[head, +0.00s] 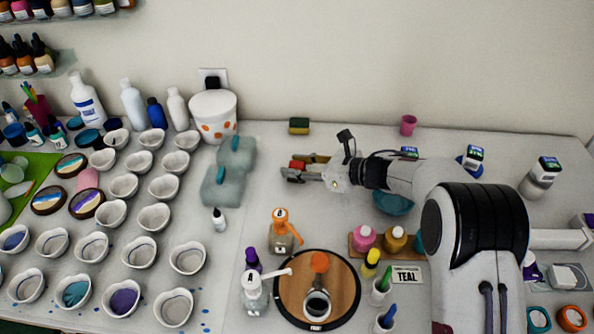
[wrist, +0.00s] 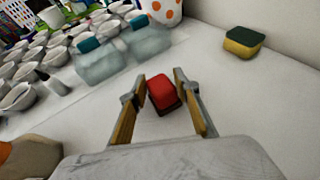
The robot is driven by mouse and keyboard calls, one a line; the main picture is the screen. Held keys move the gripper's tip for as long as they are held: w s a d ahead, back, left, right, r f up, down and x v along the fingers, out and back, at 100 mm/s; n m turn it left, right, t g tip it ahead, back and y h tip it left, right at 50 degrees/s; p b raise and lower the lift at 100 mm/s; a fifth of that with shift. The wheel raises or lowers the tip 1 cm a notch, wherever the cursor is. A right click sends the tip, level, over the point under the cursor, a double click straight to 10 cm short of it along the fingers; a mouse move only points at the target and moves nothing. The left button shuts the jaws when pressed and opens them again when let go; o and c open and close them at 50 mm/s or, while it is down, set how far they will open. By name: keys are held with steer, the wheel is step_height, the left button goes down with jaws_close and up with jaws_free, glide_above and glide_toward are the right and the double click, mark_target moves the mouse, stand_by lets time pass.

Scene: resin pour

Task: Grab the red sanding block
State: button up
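The red sanding block (wrist: 162,91) has a red top and a darker base. In the wrist view it sits between the two fingers of my gripper (wrist: 163,97), near the fingertips. A gap shows on each side, so the fingers do not appear to press on it. In the head view the block (head: 297,165) shows as a small red patch at the fingertips of my gripper (head: 303,168), which reaches in from the right. The gripper is open. Whether the block rests on the table or how high the fingers are is hard to tell.
A yellow and green sponge (wrist: 243,41) lies by the wall; it also shows in the head view (head: 299,126). Grey translucent blocks (head: 222,187) lie to the left, beside many white cups. Bottles and a round wooden turntable (head: 345,290) stand in front. Table between is clear.

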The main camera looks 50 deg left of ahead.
mark_target(297, 164)
stand_by(0.3)
steer(key=shift+r, duration=5.05)
